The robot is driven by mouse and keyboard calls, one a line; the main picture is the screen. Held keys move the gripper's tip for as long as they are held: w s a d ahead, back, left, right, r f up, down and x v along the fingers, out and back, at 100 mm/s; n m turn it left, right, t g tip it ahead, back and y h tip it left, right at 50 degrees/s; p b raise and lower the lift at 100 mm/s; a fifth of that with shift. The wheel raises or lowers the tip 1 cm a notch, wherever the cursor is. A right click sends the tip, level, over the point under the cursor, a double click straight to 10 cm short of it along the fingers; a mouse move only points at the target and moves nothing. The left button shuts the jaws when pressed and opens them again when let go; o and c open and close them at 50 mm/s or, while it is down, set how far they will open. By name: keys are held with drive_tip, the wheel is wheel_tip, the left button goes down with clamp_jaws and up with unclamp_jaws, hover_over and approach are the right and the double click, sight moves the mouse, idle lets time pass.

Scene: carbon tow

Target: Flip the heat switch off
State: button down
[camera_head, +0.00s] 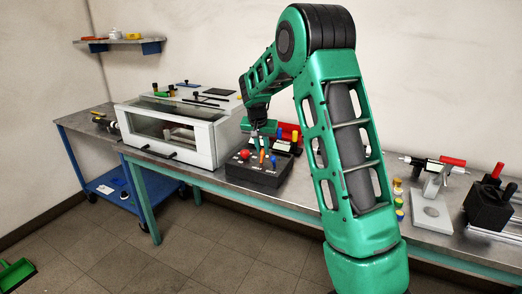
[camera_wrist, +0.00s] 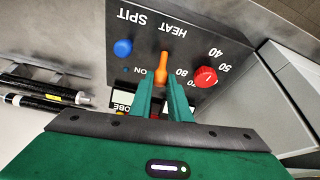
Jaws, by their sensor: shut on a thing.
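A black control box (camera_head: 252,177) stands on the bench and carries an orange heat switch lever (camera_head: 262,158), a blue lever (camera_head: 273,160) and a red dial (camera_head: 244,154). In the wrist view the labels read upside down, with HEAT by the orange lever (camera_wrist: 161,72) and SPIT by the blue lever (camera_wrist: 122,48). The red dial (camera_wrist: 205,76) has numbers around it. My gripper (camera_wrist: 162,88) has its green fingers on either side of the orange lever, shut on it. In the head view my gripper (camera_head: 258,136) comes down from above. The lever's on or off position is unclear.
A white glass-fronted cabinet (camera_head: 180,132) stands left of the box. Red and dark items (camera_head: 288,135) lie close behind the box. Small coloured pots (camera_head: 398,198) and a white stand (camera_head: 432,208) are to the right.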

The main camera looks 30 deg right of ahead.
drive_tip(key=a+t+h, duration=0.1)
drive_tip(key=s+a+t+h, duration=0.1)
drive_tip(key=h, duration=0.1)
drive_tip(key=shift+s+a, duration=0.1)
drive_tip(key=shift+a, duration=0.1)
drive_tip(key=shift+s+a+f+t+h, duration=0.25)
drive_tip(key=shift+a+t+h, duration=0.1)
drive_tip(key=shift+t+h, duration=0.25)
drive_tip(key=shift+s+a+f+t+h, duration=0.1)
drive_tip(key=shift+s+a+t+h, duration=0.1)
drive_tip(key=shift+a+t+h, duration=0.35)
drive_tip(key=shift+s+a+f+t+h, duration=0.2)
drive_tip(key=shift+t+h, duration=0.25)
drive_tip(key=shift+h, duration=0.3)
drive_tip(key=c, duration=1.7)
unclamp_jaws()
drive_tip(key=shift+o, duration=0.2)
drive_tip(key=shift+s+d, duration=0.1)
drive_tip(key=v, duration=1)
drive_tip(key=shift+s+a, duration=0.2)
drive_tip(key=shift+a, duration=0.15)
